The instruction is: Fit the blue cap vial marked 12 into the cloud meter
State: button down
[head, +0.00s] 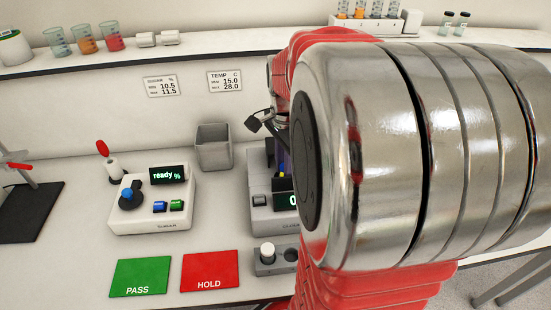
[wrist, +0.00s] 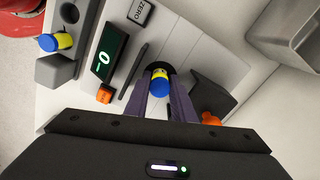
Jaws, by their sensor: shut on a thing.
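In the wrist view, my gripper (wrist: 158,98) is shut on a vial with a blue cap (wrist: 158,86). A little yellow shows beside the cap; no number is readable. The vial is over or at the dark round opening of the cloud meter (wrist: 125,25). I cannot tell whether its lower end is inside. The meter has a display reading 0, a ZERO button and an orange button. In the head view the cloud meter (head: 262,214) is mostly hidden behind my arm, and so is my gripper's grip.
A second vial with a blue cap and yellow band (wrist: 57,41) is at the left of the wrist view, by a grey block. In the head view, the sugar meter (head: 150,205), a grey bin (head: 213,148), and green PASS (head: 140,277) and red HOLD (head: 210,270) mats are left of the cloud meter.

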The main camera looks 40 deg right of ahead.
jog(key=shift+s+f, duration=0.1)
jog(key=shift+f, duration=0.2)
dwell(0.4)
jog(key=c, duration=1.4)
grip_release()
jog(key=shift+f, duration=0.1)
jog(key=shift+c, duration=0.2)
jog(key=shift+s, duration=0.1)
notch_tip(320, 180, up, 14)
jog(key=shift+w, duration=0.3)
